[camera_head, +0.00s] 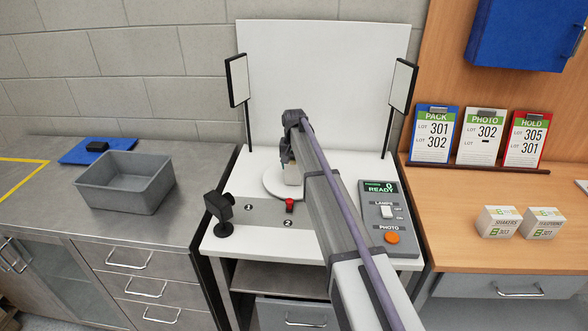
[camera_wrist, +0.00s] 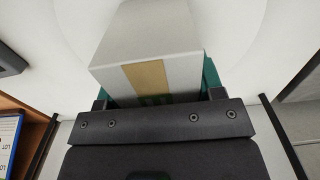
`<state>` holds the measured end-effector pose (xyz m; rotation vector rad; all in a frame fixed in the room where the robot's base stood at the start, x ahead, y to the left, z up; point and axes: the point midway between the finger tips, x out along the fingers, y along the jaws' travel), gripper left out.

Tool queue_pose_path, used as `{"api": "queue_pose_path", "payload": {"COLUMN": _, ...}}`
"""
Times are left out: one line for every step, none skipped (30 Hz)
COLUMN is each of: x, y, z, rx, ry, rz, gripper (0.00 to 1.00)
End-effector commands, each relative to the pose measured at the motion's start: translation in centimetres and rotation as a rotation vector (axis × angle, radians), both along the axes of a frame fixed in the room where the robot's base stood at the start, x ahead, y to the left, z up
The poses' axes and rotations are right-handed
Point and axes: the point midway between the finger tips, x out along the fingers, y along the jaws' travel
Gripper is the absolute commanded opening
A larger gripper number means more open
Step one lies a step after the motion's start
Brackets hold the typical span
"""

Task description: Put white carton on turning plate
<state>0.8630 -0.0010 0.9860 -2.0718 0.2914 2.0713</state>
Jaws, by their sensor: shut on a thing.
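My gripper (camera_head: 290,158) is shut on the white carton (camera_head: 292,176), over the round white turning plate (camera_head: 271,183) in the head view. My arm hides much of the carton and the right part of the plate. In the wrist view the carton (camera_wrist: 145,35) is a plain white box with a tan tape strip, held between green finger pads. The pale plate lies behind it there. I cannot tell whether the carton touches the plate.
The plate's booth has a white back panel (camera_head: 320,85), two lamp panels, a small black camera (camera_head: 220,212), a red switch (camera_head: 290,204) and a control box (camera_head: 388,218) reading READY. Two cartons (camera_head: 497,222) (camera_head: 541,223) stand on the wooden desk. A grey bin (camera_head: 125,190) stands left.

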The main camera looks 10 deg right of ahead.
Motion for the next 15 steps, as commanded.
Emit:
{"api": "queue_pose_path", "payload": {"x": 0.00, "y": 0.00, "z": 0.08, "rx": 0.000, "ry": 0.000, "rz": 0.000, "gripper": 0.23}}
{"api": "queue_pose_path", "payload": {"x": 0.01, "y": 0.00, "z": 0.01, "rx": 0.000, "ry": 0.000, "rz": 0.000, "gripper": 0.23}}
{"api": "queue_pose_path", "payload": {"x": 0.01, "y": 0.00, "z": -0.18, "rx": 0.000, "ry": 0.000, "rz": 0.000, "gripper": 0.23}}
{"api": "queue_pose_path", "payload": {"x": 0.01, "y": 0.00, "z": -0.31, "rx": 0.000, "ry": 0.000, "rz": 0.000, "gripper": 0.23}}
{"api": "queue_pose_path", "payload": {"x": 0.01, "y": 0.00, "z": -0.41, "rx": 0.000, "ry": 0.000, "rz": 0.000, "gripper": 0.23}}
{"api": "queue_pose_path", "payload": {"x": 0.01, "y": 0.00, "z": -0.27, "rx": 0.000, "ry": 0.000, "rz": 0.000, "gripper": 0.64}}
{"api": "queue_pose_path", "payload": {"x": 0.00, "y": 0.00, "z": -0.24, "rx": 0.000, "ry": 0.000, "rz": 0.000, "gripper": 0.67}}
{"api": "queue_pose_path", "payload": {"x": 0.00, "y": 0.00, "z": -0.23, "rx": 0.000, "ry": 0.000, "rz": 0.000, "gripper": 0.70}}
{"api": "queue_pose_path", "payload": {"x": 0.00, "y": 0.00, "z": -0.23, "rx": 0.000, "ry": 0.000, "rz": 0.000, "gripper": 0.74}}
{"api": "queue_pose_path", "payload": {"x": 0.00, "y": 0.00, "z": -0.23, "rx": 0.000, "ry": 0.000, "rz": 0.000, "gripper": 0.77}}
{"api": "queue_pose_path", "payload": {"x": 0.00, "y": 0.00, "z": -0.23, "rx": 0.000, "ry": 0.000, "rz": 0.000, "gripper": 0.80}}
{"api": "queue_pose_path", "payload": {"x": 0.01, "y": 0.00, "z": -0.23, "rx": 0.000, "ry": 0.000, "rz": 0.000, "gripper": 0.83}}
{"api": "queue_pose_path", "payload": {"x": 0.01, "y": 0.00, "z": -0.23, "rx": 0.000, "ry": 0.000, "rz": 0.000, "gripper": 0.86}}
{"api": "queue_pose_path", "payload": {"x": 0.01, "y": 0.00, "z": -0.23, "rx": 0.000, "ry": 0.000, "rz": 0.000, "gripper": 0.87}}
{"api": "queue_pose_path", "payload": {"x": 0.01, "y": 0.00, "z": -0.23, "rx": 0.000, "ry": 0.000, "rz": 0.000, "gripper": 0.87}}
